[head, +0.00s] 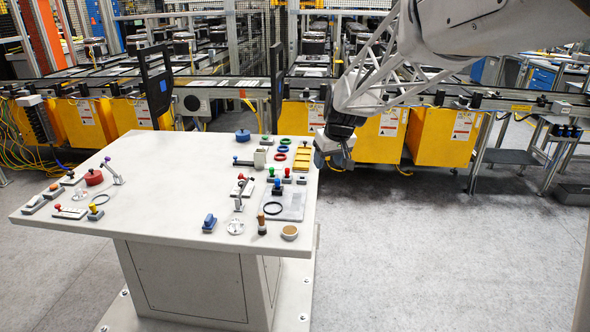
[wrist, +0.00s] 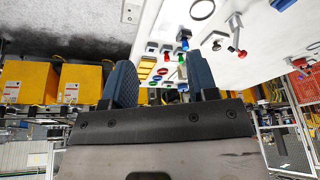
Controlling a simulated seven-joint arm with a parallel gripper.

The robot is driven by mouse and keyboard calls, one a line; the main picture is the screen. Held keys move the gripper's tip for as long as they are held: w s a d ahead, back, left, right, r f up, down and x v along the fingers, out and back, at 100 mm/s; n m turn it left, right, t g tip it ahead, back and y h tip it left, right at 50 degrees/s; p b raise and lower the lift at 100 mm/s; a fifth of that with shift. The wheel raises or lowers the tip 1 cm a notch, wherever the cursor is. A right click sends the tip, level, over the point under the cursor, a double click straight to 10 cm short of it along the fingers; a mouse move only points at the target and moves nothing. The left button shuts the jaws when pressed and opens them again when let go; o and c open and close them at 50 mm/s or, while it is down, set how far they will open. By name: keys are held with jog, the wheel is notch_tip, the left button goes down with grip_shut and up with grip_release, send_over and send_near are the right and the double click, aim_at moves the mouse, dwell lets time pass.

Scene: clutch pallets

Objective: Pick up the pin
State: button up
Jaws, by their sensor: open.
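Small knobbed pieces stand on the white table (head: 150,150); I cannot tell for certain which one is the pin. A blue (head: 277,186), a red (head: 286,173) and a green knobbed piece (head: 271,172) stand close together near the table's right side. A brown-topped upright piece (head: 262,224) stands near the front edge. My gripper (head: 334,160) is above and just beyond the table's right edge, apart from these pieces. In the wrist view its two fingers (wrist: 162,78) are spread with nothing held, and the blue knobbed piece (wrist: 184,40) shows beyond them.
A grey plate (head: 290,207), coloured rings (head: 281,149), a yellow tray (head: 302,158) and a round cup (head: 289,232) crowd the table's right side. Yellow bins (head: 443,137) stand behind.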

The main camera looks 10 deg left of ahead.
jog(key=w+a+f+n, duration=0.2)
jog(key=w+a+f, duration=0.4)
jog(key=w+a, duration=0.3)
jog(key=n+y, duration=0.1)
send_over(278, 180)
jog(key=s+d, duration=0.2)
notch_tip(278, 180, down, 8)
jog(key=shift+w+a, duration=0.15)
jog(key=shift+f, duration=0.1)
jog(key=shift+x, duration=1.2)
jog(key=shift+f, duration=0.1)
jog(key=shift+x, duration=2.55)
grip_shut()
